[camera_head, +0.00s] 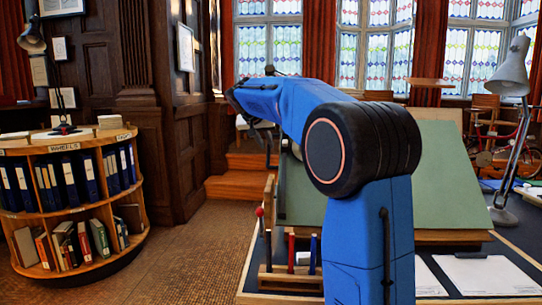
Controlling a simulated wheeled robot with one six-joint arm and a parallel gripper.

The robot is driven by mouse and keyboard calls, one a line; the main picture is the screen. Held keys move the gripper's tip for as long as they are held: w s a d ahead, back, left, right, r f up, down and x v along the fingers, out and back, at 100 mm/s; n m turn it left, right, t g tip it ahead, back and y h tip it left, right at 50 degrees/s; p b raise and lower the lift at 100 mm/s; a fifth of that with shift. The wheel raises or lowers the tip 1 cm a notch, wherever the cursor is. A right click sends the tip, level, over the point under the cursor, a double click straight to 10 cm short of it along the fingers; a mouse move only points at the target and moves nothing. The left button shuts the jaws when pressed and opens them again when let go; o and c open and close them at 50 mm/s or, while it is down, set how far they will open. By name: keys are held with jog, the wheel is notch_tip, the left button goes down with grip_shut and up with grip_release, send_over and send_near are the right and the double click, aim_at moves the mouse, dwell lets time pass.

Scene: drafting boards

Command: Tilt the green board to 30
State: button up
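The green board (452,185) stands tilted on the desk, its upper edge away from me. My blue arm hides much of its middle and left part. I cannot read its angle. A red ball knob (260,212) on a thin stem stands at the board's left side, low down. My gripper (268,148) is at the far end of my arm, above and beyond the red knob and left of the board. It is small and dark, and its fingers cannot be made out. It appears apart from the knob.
A wooden holder (290,272) with red and blue sticks stands in front of the board. White paper (488,275) and a grey desk lamp (512,130) are at right. A round bookcase (72,202) stands at left, with clear floor (190,262) between.

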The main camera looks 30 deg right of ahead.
jog(key=x, duration=0.8)
jog(key=shift+w+d+f, duration=0.15)
jog(key=shift+d+f, duration=0.1)
jog(key=shift+d, duration=0.05)
grip_shut()
